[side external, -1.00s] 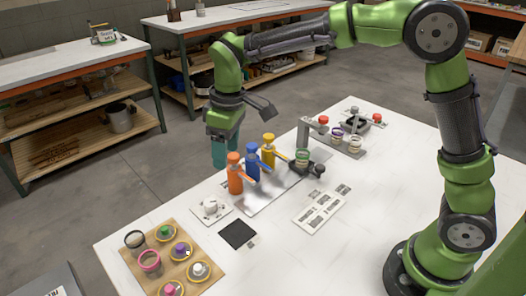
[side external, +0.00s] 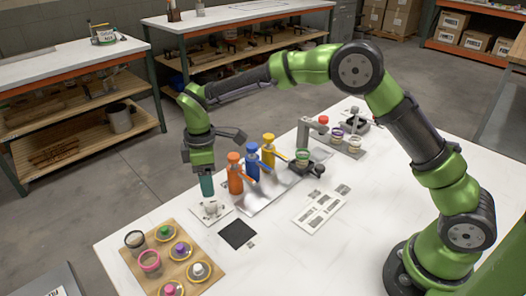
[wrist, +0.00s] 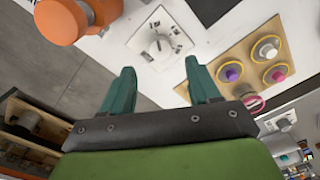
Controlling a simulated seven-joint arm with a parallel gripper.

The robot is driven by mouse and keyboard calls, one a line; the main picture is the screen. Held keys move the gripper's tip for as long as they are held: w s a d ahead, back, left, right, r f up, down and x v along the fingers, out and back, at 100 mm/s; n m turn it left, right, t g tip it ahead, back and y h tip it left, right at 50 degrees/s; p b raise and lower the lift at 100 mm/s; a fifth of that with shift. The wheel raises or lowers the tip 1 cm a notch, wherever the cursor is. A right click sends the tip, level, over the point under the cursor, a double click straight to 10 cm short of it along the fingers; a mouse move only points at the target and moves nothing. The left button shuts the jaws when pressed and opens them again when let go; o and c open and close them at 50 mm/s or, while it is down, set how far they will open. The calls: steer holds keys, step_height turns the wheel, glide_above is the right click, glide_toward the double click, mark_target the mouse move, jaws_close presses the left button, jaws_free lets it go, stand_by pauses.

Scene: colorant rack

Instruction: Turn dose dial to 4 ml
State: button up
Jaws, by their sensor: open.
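The dose dial is a white knob (wrist: 160,46) on a white plate with dark printed marks in a ring around it. In the side view the dial (side external: 211,208) sits at the table's left edge, in front of the orange bottle, with my gripper (side external: 207,186) just above it and partly overlapping it. In the wrist view the two teal fingers of my gripper (wrist: 161,88) are apart and empty, with the knob beyond their tips. The fingers do not appear to touch the knob. The printed numbers are too small to read.
Orange (side external: 235,178), blue (side external: 252,163) and yellow (side external: 268,150) pump bottles stand on a metal tray close to the right of my gripper. A wooden board (side external: 186,251) with several coloured-knob lids lies in front. A black square pad (side external: 238,235) lies right of the dial.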

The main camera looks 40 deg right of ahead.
mark_target(210, 203)
step_height(210, 203, down, 7)
steer(key=shift+f, duration=0.1)
stand_by(0.3)
steer(key=c, duration=1)
steer(key=shift+c, duration=0.2)
steer(key=shift+m, duration=0.3)
steer(key=m, duration=0.5)
steer(key=shift+s+m, duration=0.1)
steer(key=shift+m, duration=0.2)
steer(key=m, duration=0.5)
steer(key=shift+a, duration=0.1)
steer(key=shift+m, duration=0.4)
